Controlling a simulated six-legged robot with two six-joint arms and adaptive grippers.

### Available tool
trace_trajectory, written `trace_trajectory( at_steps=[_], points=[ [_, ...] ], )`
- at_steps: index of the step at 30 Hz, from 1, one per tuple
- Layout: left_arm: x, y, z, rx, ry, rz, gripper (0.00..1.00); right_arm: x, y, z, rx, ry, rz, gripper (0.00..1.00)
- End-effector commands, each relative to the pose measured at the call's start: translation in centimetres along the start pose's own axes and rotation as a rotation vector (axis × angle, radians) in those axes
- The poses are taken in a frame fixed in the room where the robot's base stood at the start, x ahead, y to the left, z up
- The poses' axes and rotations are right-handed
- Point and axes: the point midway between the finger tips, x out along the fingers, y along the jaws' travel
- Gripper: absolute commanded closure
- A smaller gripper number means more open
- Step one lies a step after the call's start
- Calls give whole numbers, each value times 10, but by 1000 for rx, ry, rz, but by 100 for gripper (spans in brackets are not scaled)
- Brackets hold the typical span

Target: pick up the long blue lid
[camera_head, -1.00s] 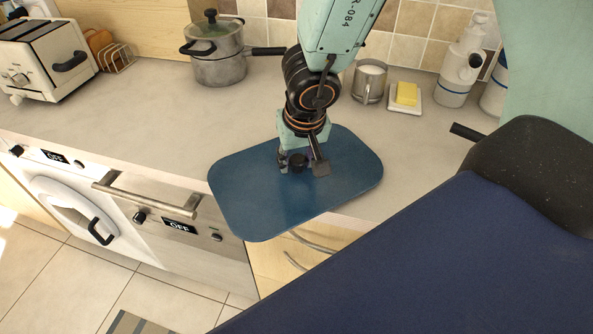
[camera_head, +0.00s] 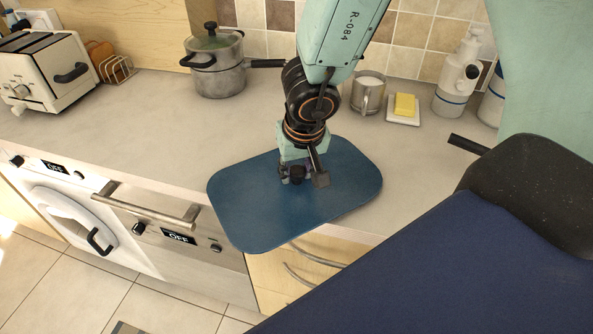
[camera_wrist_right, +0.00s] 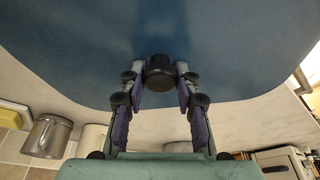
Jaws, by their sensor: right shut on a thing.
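The long blue lid (camera_head: 245,205) is a flat, rounded rectangle with a small black knob (camera_wrist_right: 159,72) in its middle. My right gripper (camera_head: 304,177) comes down from above and is shut on the knob. In the right wrist view its two fingers (camera_wrist_right: 160,85) stand on either side of the knob. The lid's near left end juts out past the counter's front edge. I cannot tell how far the lid is above the counter. My left gripper is not in either view.
A metal pot (camera_head: 218,80), a metal mug (camera_head: 368,95), a butter dish (camera_head: 403,118) and a white soap dispenser (camera_head: 457,80) stand along the back of the counter (camera_head: 130,120). A toaster (camera_head: 45,75) stands at the left. The counter between toaster and lid is clear.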

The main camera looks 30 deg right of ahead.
Motion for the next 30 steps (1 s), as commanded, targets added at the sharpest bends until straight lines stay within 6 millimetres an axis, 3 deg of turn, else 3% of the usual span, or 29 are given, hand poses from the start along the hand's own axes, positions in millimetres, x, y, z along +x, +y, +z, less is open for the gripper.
trace_trajectory(
  at_steps=[8,21,30],
  points=[
    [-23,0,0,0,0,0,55,-23,0,-7,0,2,0,100],
    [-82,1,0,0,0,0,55,-79,0,-23,0,2,0,100],
    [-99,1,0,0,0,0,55,-96,0,-27,0,2,0,100]
  ],
)
